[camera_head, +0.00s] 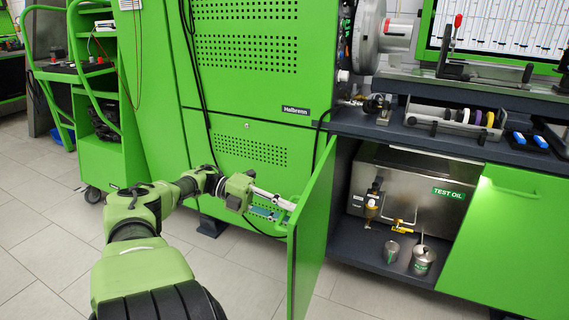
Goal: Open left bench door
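The left bench door (312,235) is green and stands swung open, nearly edge-on to me, beside the open cabinet compartment. My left arm reaches in from the lower left. My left gripper (282,207) is at the door's outer face, near its free edge at about mid-height. Its fingertips are small and overlap with the door's side, so I cannot tell whether they hold the handle. My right gripper is not in view.
The open compartment holds a steel TEST OIL tank (412,185), a yellow-handled valve (400,229) and two metal cans, one of them here (422,260). The right bench door (510,240) is closed. A green trolley (98,120) stands left. Tiled floor (45,240) is clear at left.

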